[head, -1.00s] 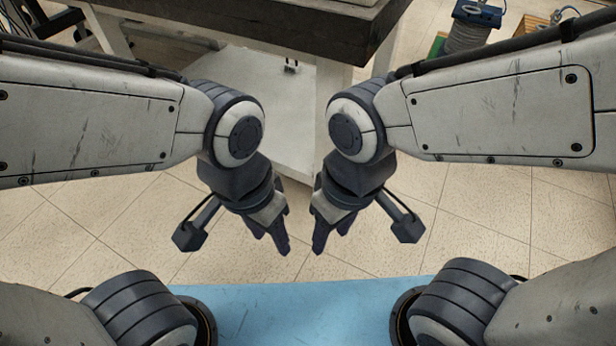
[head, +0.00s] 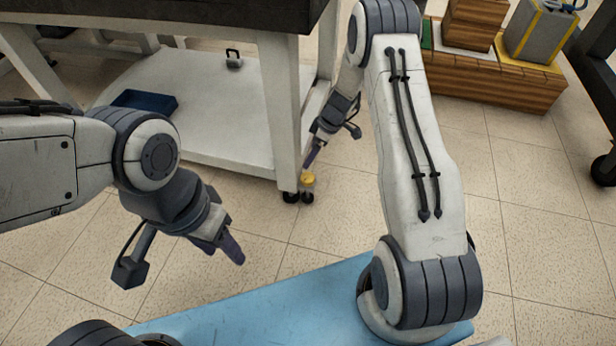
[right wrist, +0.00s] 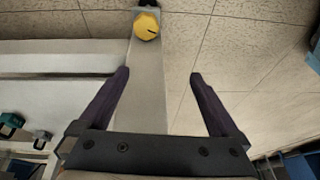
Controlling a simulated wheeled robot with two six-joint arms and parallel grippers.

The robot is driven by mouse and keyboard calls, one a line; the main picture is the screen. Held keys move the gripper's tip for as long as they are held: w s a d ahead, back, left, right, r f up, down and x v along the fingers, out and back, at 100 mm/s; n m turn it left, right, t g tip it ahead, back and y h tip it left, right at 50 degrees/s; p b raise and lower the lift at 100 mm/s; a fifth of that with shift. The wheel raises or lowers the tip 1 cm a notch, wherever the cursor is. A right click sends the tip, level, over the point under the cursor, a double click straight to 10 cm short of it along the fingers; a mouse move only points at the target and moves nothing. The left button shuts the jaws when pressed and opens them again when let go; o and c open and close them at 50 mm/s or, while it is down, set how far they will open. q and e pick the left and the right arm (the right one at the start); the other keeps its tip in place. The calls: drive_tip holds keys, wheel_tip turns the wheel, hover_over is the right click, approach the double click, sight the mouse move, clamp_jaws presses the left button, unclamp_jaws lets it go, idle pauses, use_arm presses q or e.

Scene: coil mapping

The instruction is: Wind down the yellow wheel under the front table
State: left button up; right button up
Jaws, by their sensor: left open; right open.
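The yellow wheel (head: 307,179) sits low at the foot of the front table's near right leg (head: 284,110), just above the dark casters. In the right wrist view the yellow wheel (right wrist: 146,26) shows at the top, beyond the fingertips and left of the middle between them, with a dark mark on its face. My right gripper (head: 311,158) points down close above the wheel in the head view. Its fingers (right wrist: 160,75) stand apart and empty in the wrist view. My left gripper (head: 232,250) is open and empty over the floor at the left.
The front table's lower shelf (head: 215,130) carries a blue tray (head: 145,101) and a small dark-handled object (head: 233,59). Wooden crates (head: 490,80) and a grey box (head: 540,33) stand at the back right. The tiled floor right of the leg is clear.

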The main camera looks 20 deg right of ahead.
drive_tip(key=n, duration=0.1)
approach(307, 177)
drive_tip(key=b+x, duration=0.5)
drive_tip(key=x, duration=0.3)
drive_tip(key=shift+a+f, duration=0.1)
drive_tip(key=shift+f, duration=0.3)
drive_tip(key=c, duration=1.4)
drive_tip(key=shift+o, duration=0.2)
drive_tip(key=shift+m+t, duration=0.3)
drive_tip(key=shift+t, duration=0.1)
drive_tip(key=shift+a+f+m+b, duration=0.1)
drive_tip(key=shift+m+b, duration=0.35)
drive_tip(key=shift+m, duration=0.05)
drive_tip(key=m+b, duration=0.2)
drive_tip(key=shift+f+t+h+b, duration=0.15)
drive_tip(key=shift+t+h+b, duration=0.15)
drive_tip(key=shift+t, duration=0.1)
drive_tip(key=shift+r+m+b, duration=0.25)
drive_tip(key=shift+m+b, duration=0.1)
drive_tip(key=shift+m, duration=0.05)
drive_tip(key=shift+s, duration=0.1)
